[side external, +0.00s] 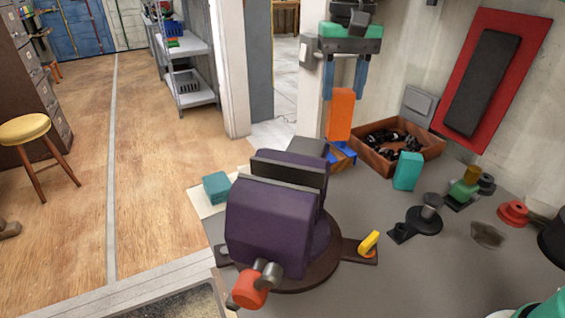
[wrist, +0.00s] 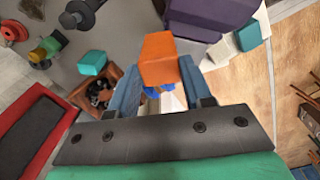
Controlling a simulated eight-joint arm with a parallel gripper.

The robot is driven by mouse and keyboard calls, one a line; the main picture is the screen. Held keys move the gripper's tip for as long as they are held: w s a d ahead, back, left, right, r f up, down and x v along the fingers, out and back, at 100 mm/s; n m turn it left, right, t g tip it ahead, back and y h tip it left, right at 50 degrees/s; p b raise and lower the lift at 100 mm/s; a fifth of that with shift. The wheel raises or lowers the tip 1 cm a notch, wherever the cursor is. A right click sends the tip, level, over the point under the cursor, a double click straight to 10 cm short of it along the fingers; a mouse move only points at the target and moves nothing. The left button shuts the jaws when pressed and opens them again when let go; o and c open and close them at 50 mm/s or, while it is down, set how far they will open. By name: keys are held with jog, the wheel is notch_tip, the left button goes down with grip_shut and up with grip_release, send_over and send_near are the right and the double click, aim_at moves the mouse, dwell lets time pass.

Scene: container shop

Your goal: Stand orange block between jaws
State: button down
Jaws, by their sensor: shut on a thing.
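The orange block (side external: 340,114) is upright, its long side vertical, and hangs from my gripper (side external: 345,95). The two blue fingers are shut on its upper part. In the wrist view the block (wrist: 168,58) shows end-on between the fingers (wrist: 162,70). The jaws belong to a purple bench vise (side external: 268,225) on a round dark base. Its dark jaw plates (side external: 285,175) face each other, but the depth of the gap is hidden. My gripper and the block are behind and to the right of the vise, apart from it. The vise also shows in the wrist view (wrist: 212,14).
A blue object (side external: 342,157) lies below the orange block. A brown box (side external: 378,169) of dark parts and a teal block (side external: 407,171) stand to the right. Another teal block (side external: 217,187) is left of the vise. A yellow-handled part (side external: 369,243) sits beside the vise base.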

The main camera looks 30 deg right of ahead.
jog(key=s+a+r+m, duration=0.2)
jog(key=a, duration=0.4)
jog(key=s+a+r+m, duration=0.2)
jog(key=a+r, duration=0.1)
jog(key=a, duration=0.2)
jog(key=shift+w+a+f, duration=0.1)
jog(key=shift+a+f, duration=0.1)
jog(key=shift+f, duration=0.85)
jog(key=shift+a+f, duration=0.2)
jog(key=shift+f, duration=0.8)
jog(key=shift+f, duration=3.4)
jog(key=shift+c, duration=1.4)
grip_release()
jog(key=shift+r, duration=3)
